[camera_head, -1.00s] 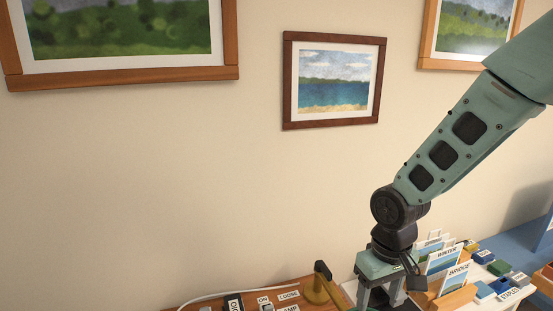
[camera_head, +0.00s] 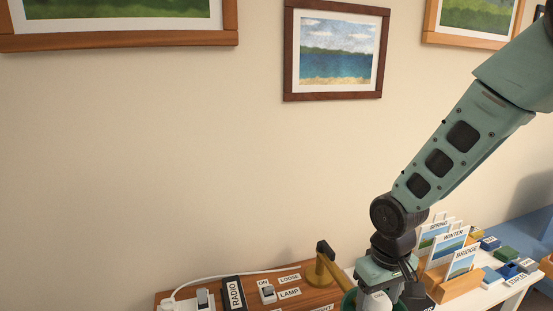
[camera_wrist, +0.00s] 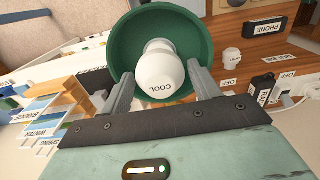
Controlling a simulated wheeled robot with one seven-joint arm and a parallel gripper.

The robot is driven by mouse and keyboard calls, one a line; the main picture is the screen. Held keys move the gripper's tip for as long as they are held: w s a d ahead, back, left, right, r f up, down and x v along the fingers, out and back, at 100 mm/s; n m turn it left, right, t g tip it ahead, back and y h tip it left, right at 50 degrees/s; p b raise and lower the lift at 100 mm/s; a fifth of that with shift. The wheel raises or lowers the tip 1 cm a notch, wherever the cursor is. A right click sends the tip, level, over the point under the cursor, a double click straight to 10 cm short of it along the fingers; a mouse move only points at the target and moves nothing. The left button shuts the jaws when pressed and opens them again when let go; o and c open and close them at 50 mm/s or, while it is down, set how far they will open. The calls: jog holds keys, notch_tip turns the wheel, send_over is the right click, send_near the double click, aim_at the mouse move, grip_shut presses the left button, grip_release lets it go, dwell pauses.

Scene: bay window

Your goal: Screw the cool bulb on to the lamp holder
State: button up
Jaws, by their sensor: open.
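In the wrist view a white bulb marked COOL (camera_wrist: 158,76) sits in the mouth of a green shade (camera_wrist: 122,45), its round end towards me. How its base meets the lamp holder is hidden behind the globe. My gripper (camera_wrist: 160,70) is open, one finger on each side of the bulb, with a gap visible at least on the right. In the head view my gripper (camera_head: 380,285) is low over the table's right part. The bulb (camera_head: 376,301) and the shade's green edge (camera_head: 348,299) show just below it. The brass lamp stand (camera_head: 319,272) is to the left.
A wooden board (camera_head: 245,297) holds switches and labels reading RADIO, ON, LOOSE and LAMP. Card holders (camera_head: 450,285) and coloured blocks (camera_head: 505,255) stand right of my gripper. In the wrist view another small white object (camera_wrist: 231,56) stands on the board near the PHONE label.

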jog(key=c, duration=0.4)
jog(key=shift+o, duration=0.2)
jog(key=m+b, duration=0.1)
jog(key=m, duration=0.2)
jog(key=shift+m, duration=0.3)
jog(key=shift+m+b, duration=0.45)
jog(key=shift+m, duration=0.85)
jog(key=o, duration=0.7)
jog(key=shift+r, duration=0.1)
notch_tip(320, 180, up, 17)
jog(key=shift+r+b, duration=0.15)
jog(key=shift+b, duration=1)
